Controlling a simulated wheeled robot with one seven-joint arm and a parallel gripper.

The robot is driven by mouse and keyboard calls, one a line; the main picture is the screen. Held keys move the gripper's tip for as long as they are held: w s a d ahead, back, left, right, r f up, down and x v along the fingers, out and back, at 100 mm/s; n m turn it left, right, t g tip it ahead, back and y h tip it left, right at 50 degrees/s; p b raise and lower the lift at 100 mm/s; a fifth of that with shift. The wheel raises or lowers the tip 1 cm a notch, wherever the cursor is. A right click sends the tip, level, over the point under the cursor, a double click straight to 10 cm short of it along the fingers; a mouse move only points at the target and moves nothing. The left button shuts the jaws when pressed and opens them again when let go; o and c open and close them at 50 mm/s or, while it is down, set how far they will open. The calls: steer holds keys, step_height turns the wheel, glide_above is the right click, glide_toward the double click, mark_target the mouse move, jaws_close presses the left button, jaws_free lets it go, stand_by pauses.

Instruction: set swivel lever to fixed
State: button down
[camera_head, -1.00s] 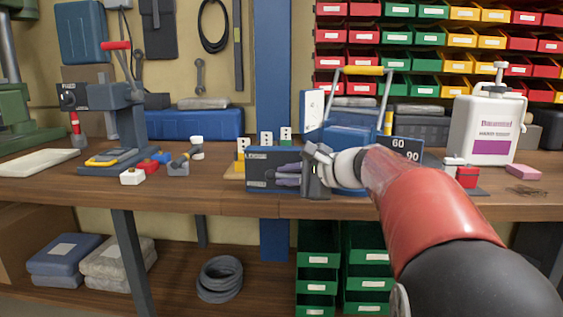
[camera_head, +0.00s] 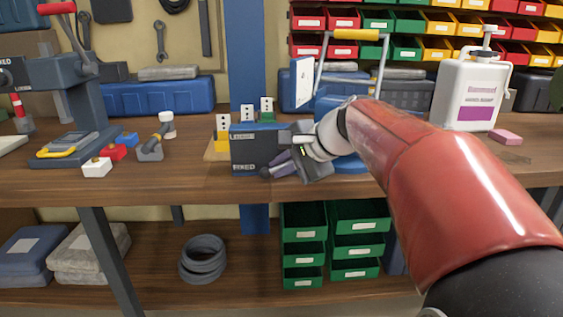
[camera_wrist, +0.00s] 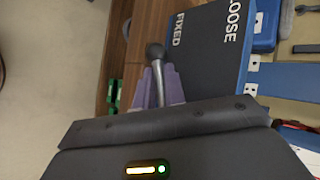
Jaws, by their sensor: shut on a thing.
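The swivel lever is a metal rod with a dark round knob (camera_wrist: 155,50), seen in the wrist view. It lies beside a dark panel (camera_wrist: 205,50) with the words LOOSE and FIXED, its knob near the FIXED end. My gripper (camera_wrist: 160,85) is shut on the lever's rod with its two purple-grey fingers. In the head view, the panel is the front of a blue box (camera_head: 250,152), with LOOSE at the top and FIXED at the bottom. My gripper (camera_head: 280,166) is at its lower right, partly hiding the lever. The lever's pivot is hidden.
White sockets on yellow and green bases (camera_head: 245,117) stand behind the box. A press with a red handle (camera_head: 80,85) and small coloured blocks (camera_head: 112,152) are to the left. A white jug (camera_head: 466,95) stands at right. The bench front edge is just below my gripper.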

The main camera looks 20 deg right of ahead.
steer(key=shift+a+f, duration=0.3)
steer(key=shift+a, duration=0.25)
steer(key=c, duration=1.8)
jaws_free()
steer(key=o, duration=0.3)
steer(key=shift+a, duration=0.2)
steer(key=shift+s+d+r, duration=0.15)
steer(key=shift+d+r, duration=0.15)
steer(key=v, duration=0.7)
steer(key=shift+s, duration=0.1)
steer(key=s+a+f+n+g+h, duration=0.1)
steer(key=s+a+f+n, duration=0.2)
steer(key=s+f+n, duration=0.1)
steer(key=s+a+f+n+g+h, duration=0.1)
steer(key=s+a+f+n+h, duration=0.1)
steer(key=s+f+n, duration=0.3)
steer(key=s+a+f+n+g+h, duration=0.1)
steer(key=s+f+n, duration=0.4)
steer(key=f, duration=0.5)
steer(key=shift+s+a+f+h, duration=0.1)
steer(key=shift+s+a+h, duration=0.4)
steer(key=shift+s+a, duration=0.9)
